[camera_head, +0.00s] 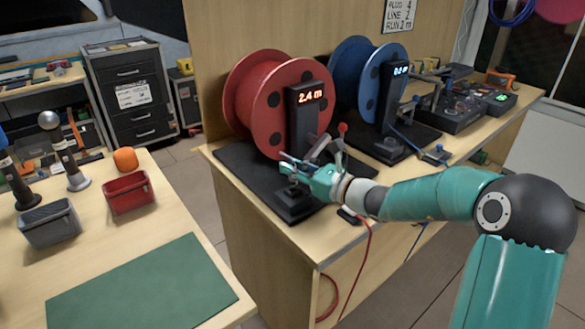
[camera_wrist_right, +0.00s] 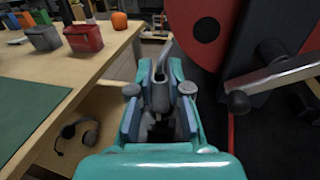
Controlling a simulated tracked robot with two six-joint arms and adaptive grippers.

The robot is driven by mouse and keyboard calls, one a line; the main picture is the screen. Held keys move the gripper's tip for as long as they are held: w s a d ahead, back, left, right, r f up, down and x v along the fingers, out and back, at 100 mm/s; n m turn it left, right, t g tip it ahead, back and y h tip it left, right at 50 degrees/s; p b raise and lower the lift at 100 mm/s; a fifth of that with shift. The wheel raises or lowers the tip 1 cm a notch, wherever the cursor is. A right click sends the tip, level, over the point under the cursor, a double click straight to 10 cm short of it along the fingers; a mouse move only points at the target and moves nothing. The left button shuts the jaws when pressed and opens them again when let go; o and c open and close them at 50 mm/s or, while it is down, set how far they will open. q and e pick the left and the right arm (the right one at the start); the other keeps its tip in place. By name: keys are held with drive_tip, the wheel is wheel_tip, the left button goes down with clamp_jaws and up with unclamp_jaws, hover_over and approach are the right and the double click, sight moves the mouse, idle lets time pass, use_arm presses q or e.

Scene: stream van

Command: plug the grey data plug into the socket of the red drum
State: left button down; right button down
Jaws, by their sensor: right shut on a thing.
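The red drum (camera_head: 275,95) stands on the wooden bench, with a black post reading 2.4 m on its right. My right gripper (camera_head: 296,168) is in front of it, above a black pedestal (camera_head: 294,203). In the right wrist view my right gripper (camera_wrist_right: 160,88) is shut on a small grey piece that looks like the grey data plug (camera_wrist_right: 160,97). Its upper end curves away between the fingertips. The red drum also shows in the right wrist view (camera_wrist_right: 205,15). I cannot make out the drum's socket. My left gripper is not in view.
A crank knob (camera_wrist_right: 238,102) is close right of my gripper. A blue drum (camera_head: 355,75) stands behind the red one. A black connector (camera_head: 348,215) with a red cable lies at the bench edge. The left table holds a red bin (camera_head: 128,194) and a green mat (camera_head: 140,290).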

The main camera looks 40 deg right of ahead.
drive_tip(key=shift+f+b, duration=1.1)
drive_tip(key=shift+f, duration=0.05)
drive_tip(key=c, duration=1)
unclamp_jaws()
drive_tip(key=shift+c, duration=0.2)
drive_tip(key=shift+s, duration=0.1)
drive_tip(key=v, duration=1.2)
